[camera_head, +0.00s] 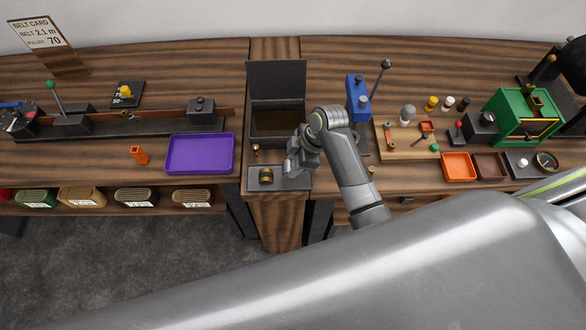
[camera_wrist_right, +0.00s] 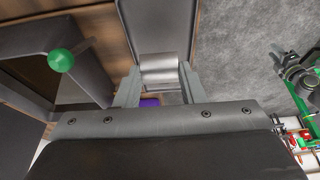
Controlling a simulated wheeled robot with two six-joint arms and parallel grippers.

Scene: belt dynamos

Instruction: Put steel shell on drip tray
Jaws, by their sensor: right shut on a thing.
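My right gripper (camera_head: 292,168) is over the grey plate (camera_head: 303,182) at the middle of the bench, in front of an open dark box. In the right wrist view it is shut on a smooth grey metal cylinder, the steel shell (camera_wrist_right: 160,72), which sits between the two fingers. In the head view the shell is hard to make out against the gripper. A shallow purple tray (camera_head: 200,154) lies left of the gripper. I cannot tell from the pictures whether this is the drip tray. My left gripper is not in view.
The dark box (camera_head: 277,122) has its lid raised. A brass part (camera_head: 266,175) stands on the grey plate. An orange tray (camera_head: 459,166) and a brown tray (camera_head: 490,166) lie to the right. A small orange part (camera_head: 139,155) stands left of the purple tray.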

